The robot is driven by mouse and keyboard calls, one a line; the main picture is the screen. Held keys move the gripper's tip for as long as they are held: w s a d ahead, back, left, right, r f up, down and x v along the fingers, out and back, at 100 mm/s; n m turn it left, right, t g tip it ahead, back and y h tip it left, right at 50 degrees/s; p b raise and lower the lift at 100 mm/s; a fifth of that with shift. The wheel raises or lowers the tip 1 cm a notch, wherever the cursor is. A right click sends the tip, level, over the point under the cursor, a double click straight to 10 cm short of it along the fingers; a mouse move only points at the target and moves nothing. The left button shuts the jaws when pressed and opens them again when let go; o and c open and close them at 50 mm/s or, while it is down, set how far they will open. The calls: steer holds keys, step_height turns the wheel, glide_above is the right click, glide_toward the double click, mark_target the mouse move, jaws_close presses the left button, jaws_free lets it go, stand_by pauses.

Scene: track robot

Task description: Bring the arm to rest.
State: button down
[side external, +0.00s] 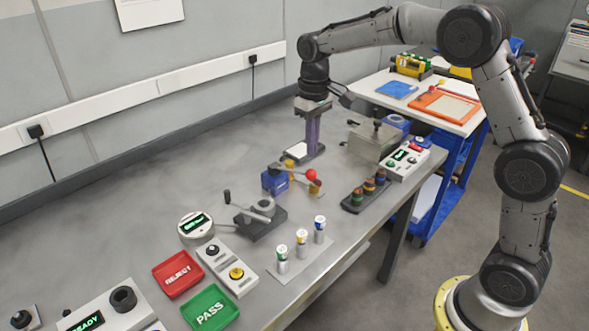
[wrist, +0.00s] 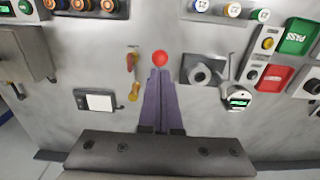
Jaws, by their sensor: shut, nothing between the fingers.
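My gripper (side external: 313,150) hangs from my arm over the far part of the grey workbench (side external: 130,225), pointing down. Its long purple fingers are together with nothing between them. In the wrist view the gripper (wrist: 160,72) shows shut, with its fingertips just below a red ball knob (wrist: 160,59). In the side view that red knob (side external: 311,174) is nearer the camera than the fingers. The fingertips appear near a small device with a white plate (side external: 297,150); I cannot tell their exact height above the bench.
A lever fixture (side external: 262,212), a grey box (side external: 374,139), a red tray (side external: 178,273), a green tray (side external: 209,309) and several small cylinders stand on the bench. A wall with a cable rail (side external: 150,90) runs behind. Bare bench lies left of the gripper.

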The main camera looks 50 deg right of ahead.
steer(key=s+a+r+t, duration=0.2)
steer(key=s+r+t, duration=0.2)
steer(key=s+r, duration=0.9)
steer(key=s+f, duration=0.3)
steer(key=s, duration=0.5)
steer(key=s+f+t, duration=0.1)
steer(key=s+f, duration=0.3)
steer(key=s, duration=0.4)
steer(key=shift+s+a+f+t, duration=0.25)
steer(key=shift+t, duration=0.05)
